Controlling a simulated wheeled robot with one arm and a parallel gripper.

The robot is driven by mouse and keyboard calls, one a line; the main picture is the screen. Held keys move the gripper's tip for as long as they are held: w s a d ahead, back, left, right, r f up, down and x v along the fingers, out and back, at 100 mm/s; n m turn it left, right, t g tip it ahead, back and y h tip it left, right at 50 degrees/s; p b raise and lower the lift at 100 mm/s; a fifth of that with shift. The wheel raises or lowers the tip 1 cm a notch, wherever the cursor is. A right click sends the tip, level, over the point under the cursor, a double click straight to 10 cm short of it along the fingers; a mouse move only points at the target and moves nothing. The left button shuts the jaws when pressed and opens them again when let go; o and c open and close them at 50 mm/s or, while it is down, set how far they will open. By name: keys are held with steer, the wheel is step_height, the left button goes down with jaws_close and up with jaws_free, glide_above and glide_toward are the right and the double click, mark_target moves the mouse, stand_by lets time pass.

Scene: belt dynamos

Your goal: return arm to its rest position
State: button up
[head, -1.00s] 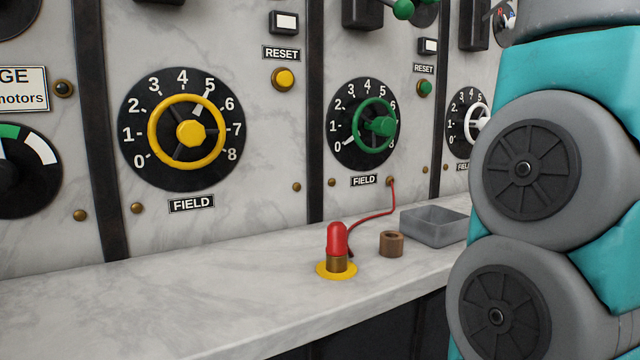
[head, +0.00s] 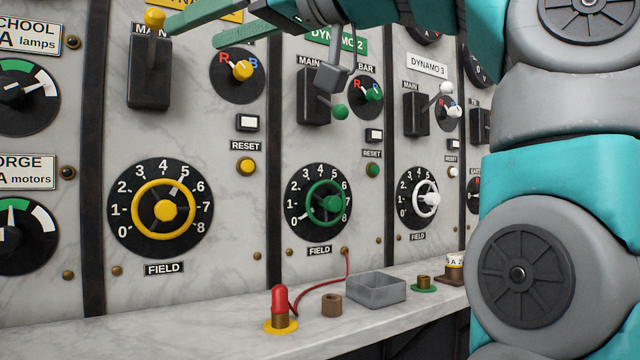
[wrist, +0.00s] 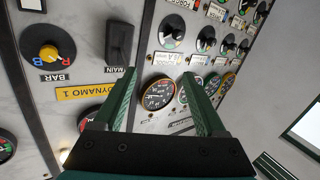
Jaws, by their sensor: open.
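My gripper (head: 196,32) is at the top of the head view, with two green fingers pointing left in front of the panel. In the wrist view my gripper (wrist: 158,76) is open, its fingers spread with nothing between them. The yellow-knobbed main switch (head: 149,75) of the first panel is just left of the fingertips in the head view; I cannot tell the exact gap. Its black body (wrist: 120,42) also shows in the wrist view. My teal and grey arm fills the right side of the head view.
The marble panel carries a yellow field wheel (head: 163,209), a green one (head: 325,203) and a white one (head: 425,198). Lever switches stick out.

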steer(key=w+d+f+m+h, duration=0.2)
steer(key=w+f+m+h, duration=0.1)
steer(key=f, duration=0.7)
steer(key=w+d+f+m+g+h, duration=0.1)
steer(key=w+d+f+m+h, duration=0.15)
steer(key=f, duration=0.65)
steer(key=w+d+f+m+h, duration=0.2)
steer(key=w+f+m+h, duration=0.15)
steer(key=f, duration=0.65)
steer(key=s+d+f+m+g+h, duration=0.15)
steer(key=s+d+f, duration=0.25)
steer(key=f, duration=0.5)
steer(key=s+d+f+m+g+h, duration=0.1)
steer(key=s+d+f+g, duration=0.2)
steer(key=f, duration=0.6)
steer(key=s+d+f+m+h, duration=0.15)
steer(key=s+d+f, duration=0.3)
steer(key=f, duration=0.45)
steer(key=s+d+f+g+h, duration=0.1)
steer(key=s+d+f+g, duration=0.1)
steer(key=s+d+f, duration=0.2)
steer(key=s+d+f+m+g+h, duration=0.1)
steer(key=s+d+f+g, duration=0.1)
steer(key=s+d+f, duration=0.3)
steer(key=s+f, duration=0.4)
steer(key=s, duration=0.2)
steer(key=shift+f+h, duration=0.3)
steer(key=shift+f, duration=0.1)
